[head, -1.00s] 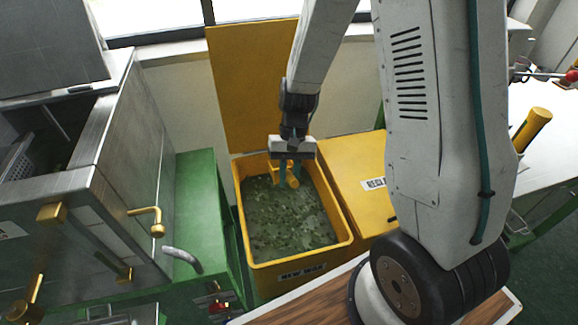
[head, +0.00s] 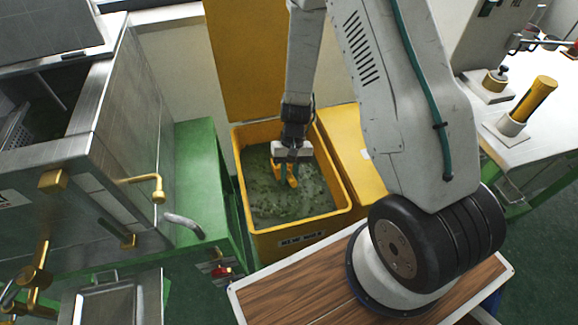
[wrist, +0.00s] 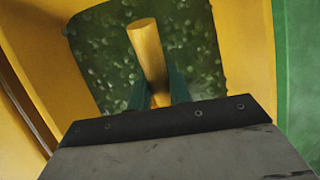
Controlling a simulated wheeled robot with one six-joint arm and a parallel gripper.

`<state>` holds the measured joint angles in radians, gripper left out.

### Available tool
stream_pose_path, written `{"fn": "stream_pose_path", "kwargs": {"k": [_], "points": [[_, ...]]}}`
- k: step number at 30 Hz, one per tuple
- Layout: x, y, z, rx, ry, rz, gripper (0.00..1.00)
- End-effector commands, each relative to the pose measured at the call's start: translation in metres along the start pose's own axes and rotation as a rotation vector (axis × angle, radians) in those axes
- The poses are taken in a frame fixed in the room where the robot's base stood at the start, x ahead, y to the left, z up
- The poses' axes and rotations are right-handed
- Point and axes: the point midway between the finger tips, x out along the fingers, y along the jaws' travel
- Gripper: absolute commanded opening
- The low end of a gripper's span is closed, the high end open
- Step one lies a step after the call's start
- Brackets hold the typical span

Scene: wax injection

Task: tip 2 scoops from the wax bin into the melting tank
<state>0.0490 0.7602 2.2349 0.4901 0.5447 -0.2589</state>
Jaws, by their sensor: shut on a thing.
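The yellow wax bin (head: 342,190) stands open in the middle of the head view, filled with greenish wax pieces (head: 265,200). My gripper (head: 286,180) is over the bin's middle, pointing down, its teal fingers shut on the yellow scoop (head: 292,180). In the wrist view, the scoop's yellow handle (wrist: 147,45) stands between the fingers (wrist: 156,90), with wax behind it. The scoop's bowl is hidden, so I cannot tell whether it holds wax. The steel tank (head: 135,130) at left, which looks like the melting tank, has an opening at its top left.
A green cabinet (head: 197,150) stands between the steel tank and the bin. Brass handles (head: 150,185) and a grey bent pipe (head: 184,224) jut out there. A closed yellow bin (head: 350,140) adjoins at right. A wood-topped surface (head: 290,295) lies in front.

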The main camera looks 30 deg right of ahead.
Motion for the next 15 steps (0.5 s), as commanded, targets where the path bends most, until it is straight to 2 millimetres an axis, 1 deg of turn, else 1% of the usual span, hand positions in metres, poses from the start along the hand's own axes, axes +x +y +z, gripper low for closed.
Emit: {"fn": "stream_pose_path", "kwargs": {"k": [1, 9, 15], "points": [[0.008, 0.002, -0.002, 0.001, -0.003, 0.001, 0.00], [0.041, 0.008, -0.016, 0.000, -0.002, 0.001, 0.00], [0.056, 0.011, -0.023, 0.000, -0.001, 0.001, 0.00]]}}
